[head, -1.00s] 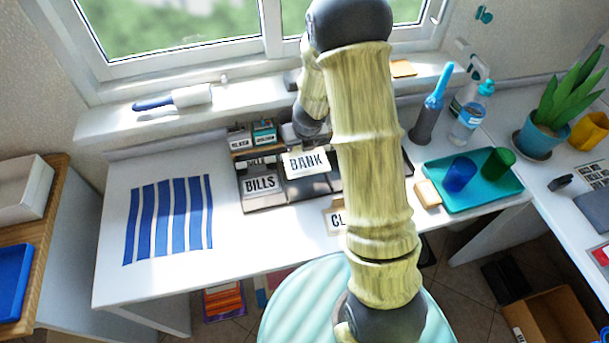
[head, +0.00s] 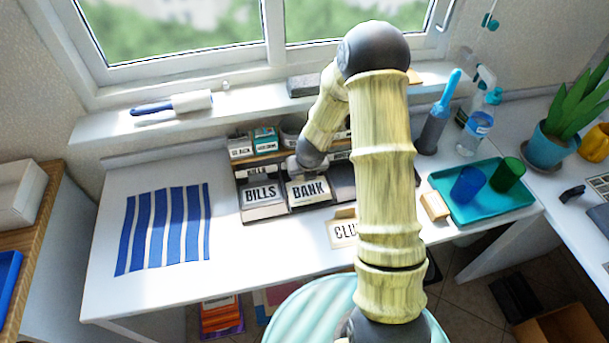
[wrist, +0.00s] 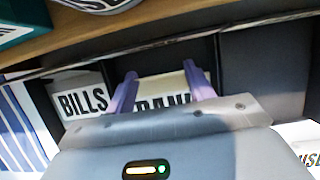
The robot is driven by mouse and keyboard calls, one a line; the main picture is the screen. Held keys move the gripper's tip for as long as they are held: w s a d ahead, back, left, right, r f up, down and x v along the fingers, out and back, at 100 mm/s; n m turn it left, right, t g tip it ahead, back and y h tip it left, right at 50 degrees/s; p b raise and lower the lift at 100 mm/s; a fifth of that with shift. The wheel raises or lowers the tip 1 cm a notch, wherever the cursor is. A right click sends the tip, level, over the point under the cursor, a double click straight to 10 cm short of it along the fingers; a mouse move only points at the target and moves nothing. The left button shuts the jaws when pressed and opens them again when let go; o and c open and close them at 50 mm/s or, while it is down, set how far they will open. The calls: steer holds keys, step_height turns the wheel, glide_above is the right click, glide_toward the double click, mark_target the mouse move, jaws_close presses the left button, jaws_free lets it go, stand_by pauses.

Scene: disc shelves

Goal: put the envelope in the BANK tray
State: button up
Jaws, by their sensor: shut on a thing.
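The cream envelope marked BANK (head: 309,193) is at the second compartment of the dark tray row (head: 265,212), just right of the envelope marked BILLS (head: 262,194). My gripper (head: 303,172) is over its far edge in the head view, with the fingertips hidden there. In the wrist view the purple fingers of my gripper (wrist: 160,72) are shut on the BANK envelope (wrist: 172,86), and my gripper body covers its lower part. I cannot tell whether the envelope touches the tray floor. The compartment's own label is hidden.
An envelope marked CLUB (head: 342,232) lies on the table in front of the trays. A wooden shelf (wrist: 150,38) runs close behind my gripper. Right are a tan block (head: 435,206) and a teal tray (head: 490,205) with two cups. A striped blue cloth (head: 165,228) lies left.

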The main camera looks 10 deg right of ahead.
mark_target(308, 189)
steer(key=shift+f, duration=0.4)
steer(key=shift+f, duration=0.15)
steer(key=o, duration=1)
steer(key=p+v, duration=0.3)
steer(key=v, duration=0.9)
steer(key=shift+r, duration=0.25)
